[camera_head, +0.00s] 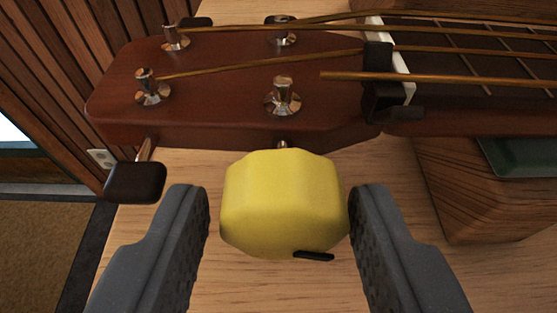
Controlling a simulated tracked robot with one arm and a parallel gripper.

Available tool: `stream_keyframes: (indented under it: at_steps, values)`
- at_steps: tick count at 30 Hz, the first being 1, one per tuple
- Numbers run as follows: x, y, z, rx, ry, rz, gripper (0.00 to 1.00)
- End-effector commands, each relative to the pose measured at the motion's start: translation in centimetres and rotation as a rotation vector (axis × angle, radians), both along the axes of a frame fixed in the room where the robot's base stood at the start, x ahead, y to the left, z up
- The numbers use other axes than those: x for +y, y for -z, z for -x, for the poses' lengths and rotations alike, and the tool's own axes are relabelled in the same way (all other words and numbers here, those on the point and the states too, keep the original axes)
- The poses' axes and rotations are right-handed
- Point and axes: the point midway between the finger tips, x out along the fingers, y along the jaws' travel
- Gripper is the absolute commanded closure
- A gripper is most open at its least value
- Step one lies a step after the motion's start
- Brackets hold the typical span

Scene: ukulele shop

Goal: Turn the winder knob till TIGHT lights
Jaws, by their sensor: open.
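The yellow winder knob (283,203) sits at the near side of the ukulele headstock (225,75), in the middle of the view. A short metal shaft joins it to the headstock edge. A black mark (313,256) shows low on its near face, lying almost level. My gripper (279,212) is open, with one dark finger on each side of the knob. Small gaps seem to show between the fingers and the knob. A dark green panel (520,157) shows at the right edge, partly cut off; I can read no lettering on it.
A black tuner button (135,182) sticks out left of my left finger. Metal posts with strings stand on the headstock, and a black clamp-like piece (381,85) sits by the nut. A wooden block (480,200) stands at the right. The light wood tabletop (285,290) is clear below the knob.

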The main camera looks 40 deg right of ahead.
Motion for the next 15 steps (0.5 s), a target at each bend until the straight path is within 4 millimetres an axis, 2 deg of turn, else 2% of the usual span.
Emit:
stream_keyframes:
  at_steps: [13,15]
  values:
    - [-0.55,0.31,-0.63,0.0,0.001,0.002,0.57]
    - [-0.55,0.31,-0.63,0.0,0.001,0.002,0.77]
